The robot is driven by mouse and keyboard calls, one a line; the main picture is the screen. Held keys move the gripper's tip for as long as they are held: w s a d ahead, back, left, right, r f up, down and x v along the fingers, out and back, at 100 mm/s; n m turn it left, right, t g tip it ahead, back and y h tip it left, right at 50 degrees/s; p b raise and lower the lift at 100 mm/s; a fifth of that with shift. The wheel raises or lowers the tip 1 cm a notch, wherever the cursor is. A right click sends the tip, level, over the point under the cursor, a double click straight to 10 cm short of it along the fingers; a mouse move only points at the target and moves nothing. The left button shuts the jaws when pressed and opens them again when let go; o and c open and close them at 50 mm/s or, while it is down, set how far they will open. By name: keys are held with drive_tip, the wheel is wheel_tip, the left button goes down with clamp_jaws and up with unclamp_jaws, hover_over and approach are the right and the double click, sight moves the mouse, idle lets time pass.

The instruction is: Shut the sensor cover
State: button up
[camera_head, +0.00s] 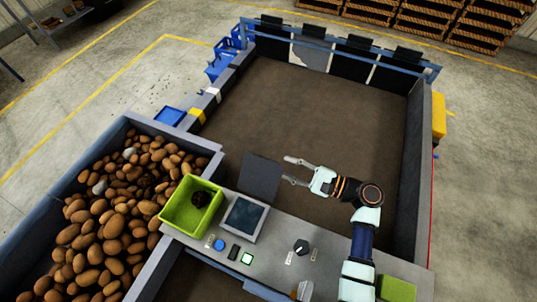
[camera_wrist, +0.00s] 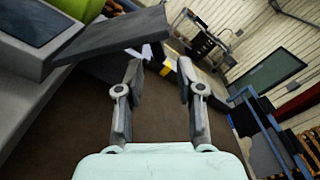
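The sensor cover (camera_head: 261,178) is a dark grey flat flap standing open at the back edge of the sensor box (camera_head: 244,218). The box's dark glassy face is uncovered. In the wrist view the cover (camera_wrist: 115,34) slants out from the box (camera_wrist: 32,22) at upper left. My gripper (camera_head: 286,170) is open, with its fingers pointing left, close to the right side of the cover. In the wrist view my gripper (camera_wrist: 160,68) has its fingers apart with nothing between them. The left finger appears near the cover's edge; I cannot tell whether it touches.
A green bin (camera_head: 175,213) holding a dark lump stands left of the sensor box. A control panel (camera_head: 272,246) with buttons and a knob (camera_head: 301,247) lies in front. Potatoes (camera_head: 110,228) fill the left hopper. The brown bed (camera_head: 320,110) behind is empty.

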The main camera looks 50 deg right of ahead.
sight(269, 161)
drive_tip(key=x, duration=0.6)
drive_tip(key=shift+w+a+p, duration=0.1)
drive_tip(key=shift+w+p, duration=0.2)
clamp_jaws()
